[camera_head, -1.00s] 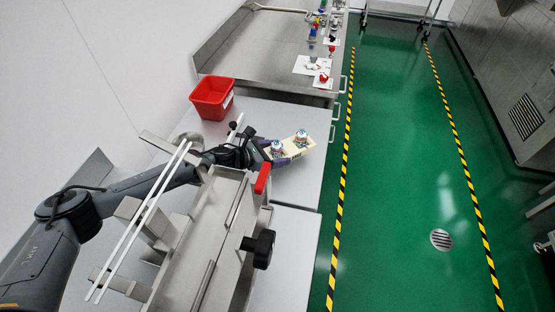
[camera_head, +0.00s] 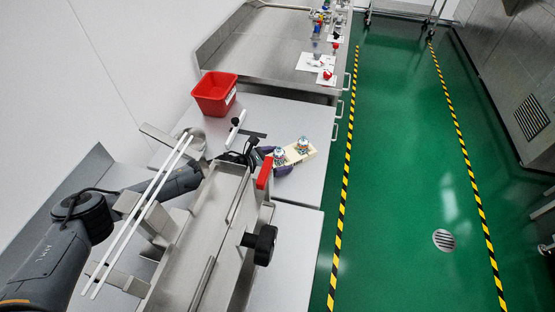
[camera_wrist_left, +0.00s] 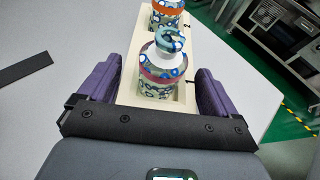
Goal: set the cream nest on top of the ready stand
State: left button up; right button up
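The cream nest (camera_head: 308,154) is a long block with two blue-patterned bottles standing in it, one with an orange band (camera_wrist_left: 167,8) and one with a pink band (camera_wrist_left: 157,75). Whether the nest touches the table below cannot be told. I cannot make out for sure which thing is the ready stand. My right gripper is not in view.
A metal washer frame with a red handle (camera_head: 264,170) and a black knob (camera_head: 262,244) stands in front, hiding part of my left arm. A red bin (camera_head: 215,95) and a dark strip (camera_head: 254,133) are on the pale table (camera_head: 285,113). The table's right edge is close to the nest.

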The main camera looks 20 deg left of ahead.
pick_arm(q)
jog(key=shift+o, duration=0.4)
jog(key=shift+r, duration=0.1)
jog(key=shift+s+a+r, duration=0.1)
jog(key=shift+r, duration=0.1)
jog(key=p+v, duration=0.2)
jog(key=v, duration=0.9)
jog(key=shift+a, duration=0.1)
jog(key=shift+s+a, duration=0.1)
jog(key=shift+s, duration=0.15)
jog(key=shift+r, duration=0.1)
